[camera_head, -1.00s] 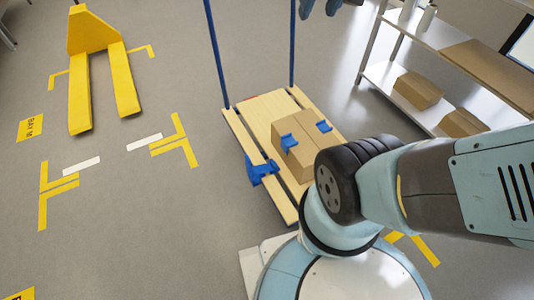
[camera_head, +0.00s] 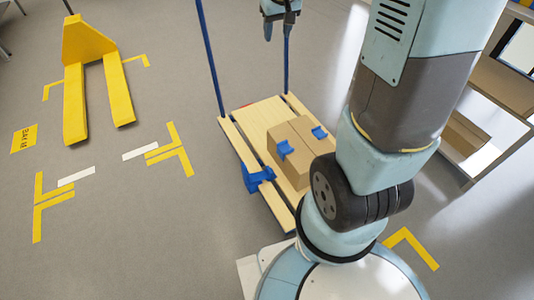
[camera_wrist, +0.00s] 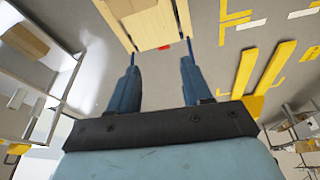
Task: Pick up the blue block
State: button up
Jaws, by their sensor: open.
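Three blue pieces show in the head view, and I cannot tell which is the blue block. One blue piece (camera_head: 258,178) sits at the left edge of the wooden cart deck. Two smaller blue pieces, a nearer one (camera_head: 284,149) and a farther one (camera_head: 319,132), are on the cardboard box on the deck. My gripper (camera_head: 277,31) is open and empty, pointing down at the top of the head view, beyond the cart's far end. In the wrist view its two fingers (camera_wrist: 160,68) stand apart with nothing between them; no blue block shows there.
The cart's wooden deck (camera_head: 262,118) has tall blue posts at its far end, near my gripper. A cardboard box (camera_head: 301,160) stands on the deck. A yellow pallet jack (camera_head: 87,75) stands at left, shelving (camera_head: 487,130) at right.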

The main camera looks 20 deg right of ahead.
jog(key=w+f+g, duration=0.1)
jog(key=w+f, duration=0.7)
jog(key=f, duration=0.6)
jog(key=n+g, duration=0.2)
jog(key=g, duration=0.1)
send_over(270, 170)
notch_tip(270, 170, down, 49)
jog(key=shift+a+f, duration=0.1)
jog(key=shift+f, duration=6.25)
grip_shut()
